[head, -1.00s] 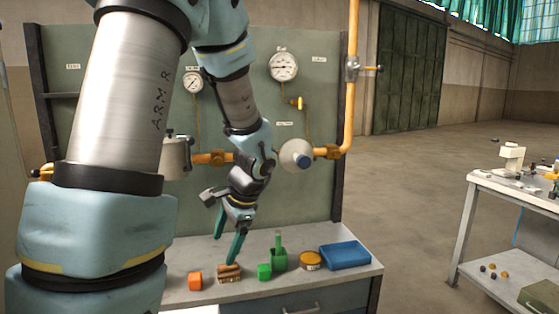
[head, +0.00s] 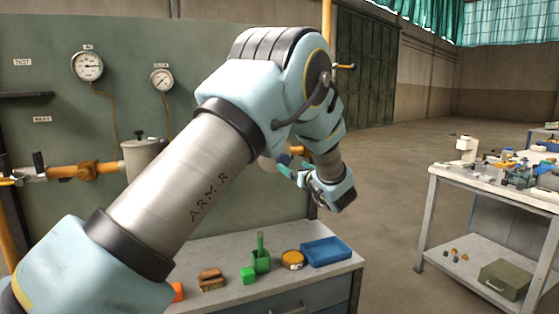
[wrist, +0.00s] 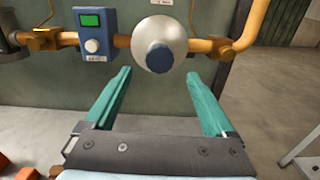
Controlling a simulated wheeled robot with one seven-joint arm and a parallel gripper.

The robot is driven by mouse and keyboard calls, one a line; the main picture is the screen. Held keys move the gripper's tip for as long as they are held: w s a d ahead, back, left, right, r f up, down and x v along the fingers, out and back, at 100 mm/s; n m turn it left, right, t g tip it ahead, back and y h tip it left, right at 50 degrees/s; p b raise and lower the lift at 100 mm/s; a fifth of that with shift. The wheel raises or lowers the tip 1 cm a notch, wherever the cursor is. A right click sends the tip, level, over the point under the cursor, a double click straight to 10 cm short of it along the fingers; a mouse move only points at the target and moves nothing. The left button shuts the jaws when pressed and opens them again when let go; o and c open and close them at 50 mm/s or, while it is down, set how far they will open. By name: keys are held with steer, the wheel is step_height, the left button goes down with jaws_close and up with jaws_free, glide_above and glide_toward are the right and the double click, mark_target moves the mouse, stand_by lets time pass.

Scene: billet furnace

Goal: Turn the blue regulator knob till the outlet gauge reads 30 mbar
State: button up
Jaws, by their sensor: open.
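The blue regulator knob (wrist: 160,57) faces me at the centre of a silver domed regulator (wrist: 158,28) in the wrist view. My gripper (wrist: 158,75) is open and empty. Its two teal fingers stand apart, below and to either side of the knob, not closed on it. Whether they touch the regulator cannot be told. In the head view my arm covers most of the regulator. A large gauge (head: 88,66) and a smaller gauge (head: 162,78) show on the green panel, too small to read. I cannot make out which is the outlet gauge.
An orange pipe (wrist: 210,46) runs across the panel, with a blue box with a green display (wrist: 92,20) left of the regulator. Below, the bench (head: 225,250) holds a blue tray (head: 326,251), a green holder (head: 261,260) and small blocks. A cluttered table (head: 490,185) stands right.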

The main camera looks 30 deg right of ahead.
mark_target(285, 162)
steer(key=w+p, duration=0.1)
steer(key=w, duration=0.1)
steer(key=w+p, duration=0.1)
steer(key=w, duration=0.2)
steer(key=w+d+p, duration=0.1)
steer(key=w, duration=0.2)
steer(key=shift+w, duration=0.1)
steer(key=c, duration=1.4)
